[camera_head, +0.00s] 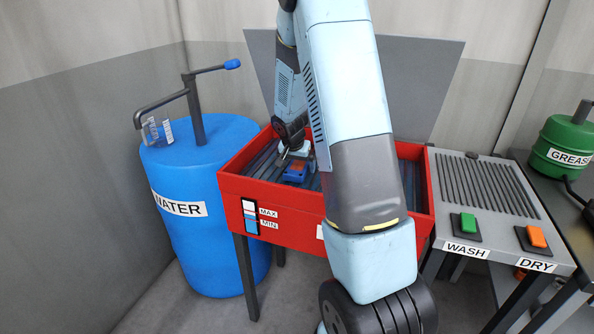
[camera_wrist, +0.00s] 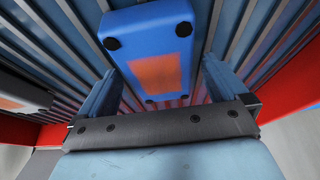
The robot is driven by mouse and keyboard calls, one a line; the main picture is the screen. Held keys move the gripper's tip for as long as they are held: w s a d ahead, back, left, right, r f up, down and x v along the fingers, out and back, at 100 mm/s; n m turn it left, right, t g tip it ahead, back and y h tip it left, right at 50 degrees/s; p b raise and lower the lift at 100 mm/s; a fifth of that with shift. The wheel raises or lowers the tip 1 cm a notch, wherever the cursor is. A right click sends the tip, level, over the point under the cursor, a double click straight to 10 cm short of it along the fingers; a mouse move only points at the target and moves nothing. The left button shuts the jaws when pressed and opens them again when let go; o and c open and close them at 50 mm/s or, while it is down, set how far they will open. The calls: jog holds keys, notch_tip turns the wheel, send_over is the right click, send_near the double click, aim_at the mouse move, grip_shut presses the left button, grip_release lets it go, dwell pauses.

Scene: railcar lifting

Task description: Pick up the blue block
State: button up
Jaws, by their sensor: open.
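The blue block (camera_wrist: 158,32) lies on the slatted floor of the red tub, with an orange patch on its face and dark round studs at its corners. In the head view the block (camera_head: 296,171) is partly hidden by my gripper and arm. My gripper (camera_wrist: 160,88) is open, its two fingers apart to the left and right of the block's near part in the wrist view. In the head view my gripper (camera_head: 296,155) is down inside the tub at the block. I cannot tell whether the fingers touch it.
The red tub (camera_head: 285,222) has raised walls and a grey lid (camera_head: 420,80) open behind it. A blue water barrel (camera_head: 205,235) with a pump stands at left. A wash and dry panel (camera_head: 490,190) stands at right, with a green grease can (camera_head: 565,145) beyond.

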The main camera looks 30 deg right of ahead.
jog(key=c, duration=1.2)
jog(key=shift+c, duration=0.4)
jog(key=shift+r, duration=0.2)
